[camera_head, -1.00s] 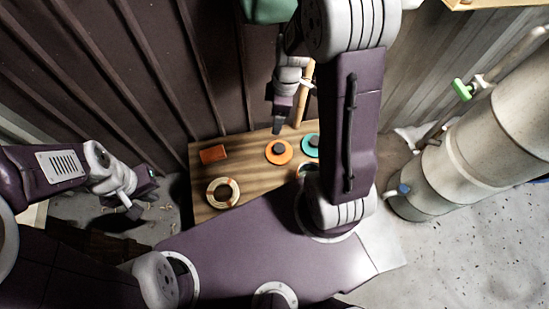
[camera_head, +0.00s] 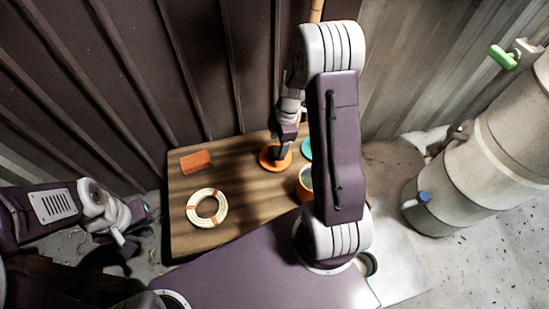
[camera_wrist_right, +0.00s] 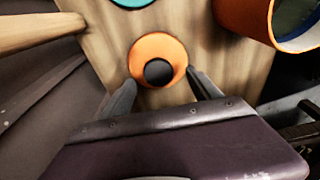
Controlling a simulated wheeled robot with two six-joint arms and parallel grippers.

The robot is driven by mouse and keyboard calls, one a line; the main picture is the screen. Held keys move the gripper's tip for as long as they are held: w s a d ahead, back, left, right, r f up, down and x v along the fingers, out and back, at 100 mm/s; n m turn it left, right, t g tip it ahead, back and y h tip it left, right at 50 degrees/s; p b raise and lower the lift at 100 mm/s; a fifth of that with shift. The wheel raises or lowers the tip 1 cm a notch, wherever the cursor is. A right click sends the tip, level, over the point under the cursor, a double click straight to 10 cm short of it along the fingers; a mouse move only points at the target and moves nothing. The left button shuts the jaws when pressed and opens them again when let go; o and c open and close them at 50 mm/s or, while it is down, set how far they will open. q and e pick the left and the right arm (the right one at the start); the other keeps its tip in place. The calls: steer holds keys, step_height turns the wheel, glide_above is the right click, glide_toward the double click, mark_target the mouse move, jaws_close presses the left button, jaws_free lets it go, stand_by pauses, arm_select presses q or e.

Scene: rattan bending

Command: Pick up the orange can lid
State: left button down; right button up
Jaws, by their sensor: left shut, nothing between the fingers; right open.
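The orange can lid (camera_head: 268,160) is a flat disc with a dark round knob, lying on the wooden board (camera_head: 240,230). In the right wrist view the orange lid (camera_wrist_right: 149,48) shows whole, its black knob facing the camera. My right gripper (camera_head: 280,154) is just over the lid and partly covers it in the head view. In the wrist view the right gripper's fingers (camera_wrist_right: 160,86) are spread, one on each side of the lid's near part; contact cannot be told. My left gripper (camera_head: 130,222) is shut and empty, left of the board.
A teal lid (camera_head: 307,148) lies right of the orange lid, and an orange can (camera_wrist_right: 240,18) stands nearby. A coil (camera_head: 193,211) and an orange curved piece (camera_head: 196,163) lie on the board's left. A rattan pole (camera_wrist_right: 35,33) is close to the right gripper. Ribbed walls stand behind.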

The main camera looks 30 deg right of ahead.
mark_target(275, 150)
steer(key=f+b, duration=0.2)
steer(key=f, duration=0.1)
steer(key=f+b, duration=0.2)
steer(key=shift+w+a, duration=0.3)
steer(key=shift+a, duration=0.1)
